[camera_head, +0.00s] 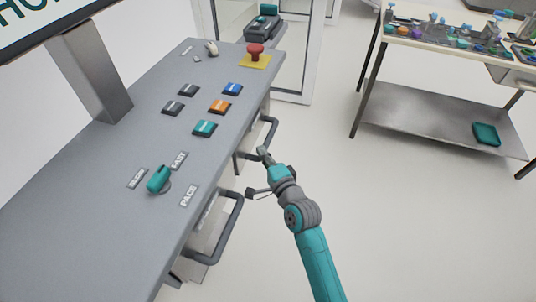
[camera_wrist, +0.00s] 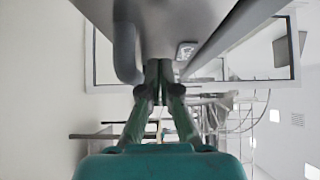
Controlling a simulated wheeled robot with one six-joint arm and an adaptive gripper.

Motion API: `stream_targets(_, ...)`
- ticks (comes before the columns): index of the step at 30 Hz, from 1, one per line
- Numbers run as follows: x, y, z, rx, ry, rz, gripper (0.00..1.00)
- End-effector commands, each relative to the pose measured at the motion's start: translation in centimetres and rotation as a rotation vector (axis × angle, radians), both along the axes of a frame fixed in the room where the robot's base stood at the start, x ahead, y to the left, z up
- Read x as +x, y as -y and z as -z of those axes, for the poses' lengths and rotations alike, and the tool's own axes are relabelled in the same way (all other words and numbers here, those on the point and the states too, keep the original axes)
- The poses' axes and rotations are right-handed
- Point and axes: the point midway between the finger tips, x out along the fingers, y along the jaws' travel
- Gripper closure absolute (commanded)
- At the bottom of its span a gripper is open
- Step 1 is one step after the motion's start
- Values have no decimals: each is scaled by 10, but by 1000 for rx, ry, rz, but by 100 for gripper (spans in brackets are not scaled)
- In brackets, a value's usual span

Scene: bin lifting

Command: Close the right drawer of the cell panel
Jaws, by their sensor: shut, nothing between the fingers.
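The grey cell panel (camera_head: 110,215) runs along the left of the head view. Two dark bar handles stick out from its right side. The far handle (camera_head: 271,132), which I take as the right drawer's, is beside my gripper (camera_head: 264,153). The near handle (camera_head: 233,220) is on a light drawer front that stands out a little from under the panel top. My gripper is shut and empty. In the wrist view its fingertips (camera_wrist: 158,70) are together near a grey surface, with a dark rounded bar (camera_wrist: 126,50) just left of them. Contact cannot be told. How far the far drawer stands out is hidden.
The panel top carries several coloured buttons, a teal knob (camera_head: 158,179) and a red emergency stop (camera_head: 255,52). A workbench (camera_head: 440,100) with small parts stands at the upper right. The white floor between is clear.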

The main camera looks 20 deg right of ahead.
Motion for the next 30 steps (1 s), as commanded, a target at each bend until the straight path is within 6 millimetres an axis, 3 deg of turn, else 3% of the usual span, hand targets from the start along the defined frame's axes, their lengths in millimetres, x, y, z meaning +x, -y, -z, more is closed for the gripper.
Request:
stream_targets(21, -88, 17, 2, -1, -2, 4, 100)
stream_targets(30, -99, 19, 1, -1, -1, 4, 100)
